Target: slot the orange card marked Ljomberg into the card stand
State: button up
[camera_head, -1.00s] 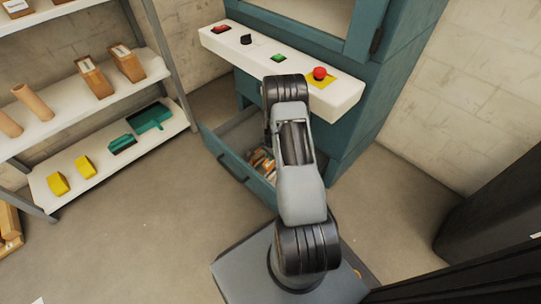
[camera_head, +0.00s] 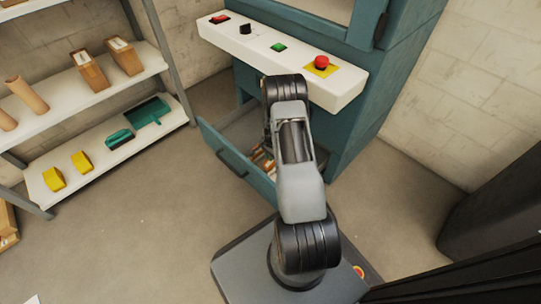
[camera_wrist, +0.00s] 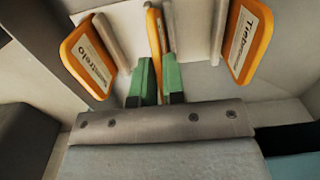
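In the wrist view my gripper (camera_wrist: 159,84) has its two green fingers close together around the lower part of an orange card (camera_wrist: 154,35). This card is nearly edge-on, between the fingers, and its marking cannot be read. A second orange card (camera_wrist: 87,57) at the left has a white label ending in "nstrelo" or similar. A third orange card (camera_wrist: 246,42) at the right has a label starting "Tinb". Pale strips stand beside the cards; I cannot tell whether they belong to the card stand. In the head view my arm hides the gripper.
The teal machine has an open drawer (camera_head: 236,166) with small orange and white items, partly behind my arm. Above it is a white control panel (camera_head: 299,62) with a red button (camera_head: 321,62). Shelves (camera_head: 110,150) stand at the left. The floor (camera_head: 130,235) between is clear.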

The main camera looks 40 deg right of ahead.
jog(key=o, duration=0.5)
jog(key=r+p, duration=0.1)
jog(key=r, duration=0.3)
jog(key=r+p, duration=0.2)
jog(key=r, duration=0.2)
jog(key=r+p, duration=0.2)
jog(key=r, duration=0.2)
jog(key=shift+d, duration=0.25)
